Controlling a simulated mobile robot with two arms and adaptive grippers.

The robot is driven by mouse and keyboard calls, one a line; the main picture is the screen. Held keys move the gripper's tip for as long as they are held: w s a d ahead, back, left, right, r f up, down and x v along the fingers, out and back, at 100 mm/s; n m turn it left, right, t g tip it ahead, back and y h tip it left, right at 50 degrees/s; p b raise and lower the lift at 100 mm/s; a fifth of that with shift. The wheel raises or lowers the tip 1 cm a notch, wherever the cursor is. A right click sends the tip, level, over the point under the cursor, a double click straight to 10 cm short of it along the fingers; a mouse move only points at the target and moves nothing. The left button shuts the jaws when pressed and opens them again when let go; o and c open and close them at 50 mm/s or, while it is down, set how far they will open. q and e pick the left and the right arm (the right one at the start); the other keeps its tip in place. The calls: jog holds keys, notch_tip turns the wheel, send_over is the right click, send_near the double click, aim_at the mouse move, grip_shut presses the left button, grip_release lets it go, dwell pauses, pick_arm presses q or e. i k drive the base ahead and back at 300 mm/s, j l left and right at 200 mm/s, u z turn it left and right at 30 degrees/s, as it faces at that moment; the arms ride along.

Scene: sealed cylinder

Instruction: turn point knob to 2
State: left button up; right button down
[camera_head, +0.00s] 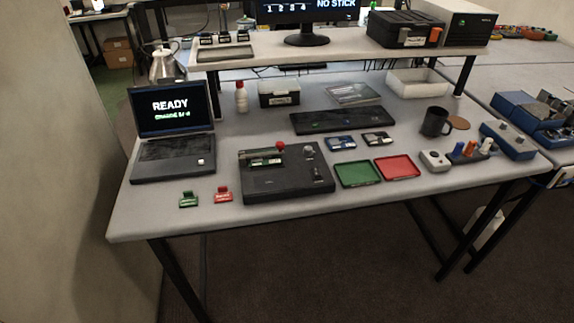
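A black control box (285,182) sits near the front edge of the table. It has a red ball-topped lever (281,146), a small green-lit panel (266,161) and a silver knob (308,150) at its back right. The knob's pointer and any numbers around it are too small to read. A blue box (508,141) at the right end of the table also has small knobs on top. I cannot tell which knob is the point knob. The monitor (306,14) shows "1 2 3 4" and "NO STICK". Neither of my grippers is in view.
A laptop (172,125) reading "READY" stands at the left. Green (358,174) and red (397,167) trays lie right of the control box. A dark mug (435,122) and grey button box (435,160) stand further right.

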aim_at(307, 149)
jog(key=i+l+z, duration=0.1)
jog(key=l+z, duration=0.15)
jog(key=i+l+z, duration=0.2)
jog(key=l, duration=0.25)
jog(key=i+l+z, duration=0.1)
jog(key=l+z, duration=0.15)
jog(key=l, duration=0.1)
